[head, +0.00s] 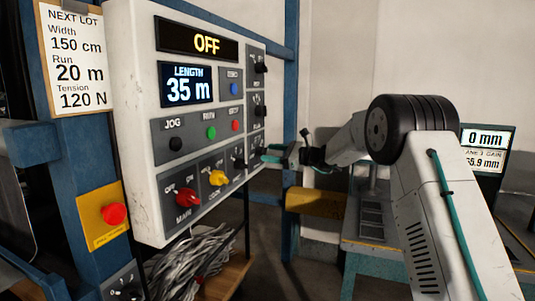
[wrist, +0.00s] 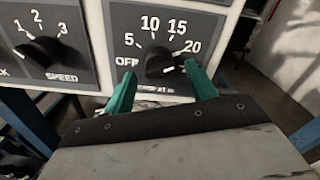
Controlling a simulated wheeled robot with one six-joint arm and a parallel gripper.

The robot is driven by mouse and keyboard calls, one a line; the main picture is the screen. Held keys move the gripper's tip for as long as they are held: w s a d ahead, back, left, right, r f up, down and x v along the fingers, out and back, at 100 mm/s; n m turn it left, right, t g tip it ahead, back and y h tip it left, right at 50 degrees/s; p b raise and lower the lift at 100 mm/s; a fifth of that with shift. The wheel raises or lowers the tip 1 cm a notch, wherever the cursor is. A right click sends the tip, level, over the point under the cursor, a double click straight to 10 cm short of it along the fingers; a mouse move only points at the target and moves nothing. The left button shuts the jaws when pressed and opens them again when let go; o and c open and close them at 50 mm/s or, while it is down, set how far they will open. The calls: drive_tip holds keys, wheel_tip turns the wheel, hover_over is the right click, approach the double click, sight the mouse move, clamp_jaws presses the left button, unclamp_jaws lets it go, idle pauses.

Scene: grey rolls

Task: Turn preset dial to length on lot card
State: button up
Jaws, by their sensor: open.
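The lot card (head: 76,75), at the upper left of the head view, reads width 150 cm, run 20 m, tension 120 N. The preset dial (wrist: 158,62) is a black knob in the wrist view, with marks OFF, 5, 10, 15 and 20 around it. A white line shows at its right, but its exact setting is hard to read. The label below is partly hidden. My gripper (wrist: 160,82) is open, its teal fingers to the left and right of the knob's lower part; contact cannot be told. In the head view, my gripper (head: 285,153) is at the panel's right edge.
The control panel (head: 140,120) shows OFF and LENGTH 35 m. A SPEED knob (wrist: 42,50) sits left of the dial. A red knob (head: 187,198), a yellow knob (head: 217,178) and a red stop button (head: 113,214) are nearby. A bench (head: 375,232) stands right.

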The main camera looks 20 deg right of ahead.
drive_tip(key=v, duration=0.5)
drive_tip(key=shift+s+d, duration=0.25)
drive_tip(key=shift+d, duration=0.1)
drive_tip(key=s+a+f+n+g+h, duration=0.2)
drive_tip(key=s+a+f+n+g, duration=0.15)
drive_tip(key=s, duration=0.45)
drive_tip(key=s+a+f+n+g+h, duration=0.1)
drive_tip(key=s+a+f+n+g, duration=0.1)
drive_tip(key=s+f+n+g, duration=0.45)
drive_tip(key=s+d+r+n+h, duration=0.1)
drive_tip(key=s+n+h, duration=0.4)
drive_tip(key=s, duration=1.6)
drive_tip(key=s+d+r+n+h, duration=0.1)
drive_tip(key=s+n+h, duration=0.5)
drive_tip(key=s, duration=1.6)
drive_tip(key=shift+r+t+h, duration=0.3)
drive_tip(key=shift+r+t, duration=0.1)
drive_tip(key=shift+r, duration=0.1)
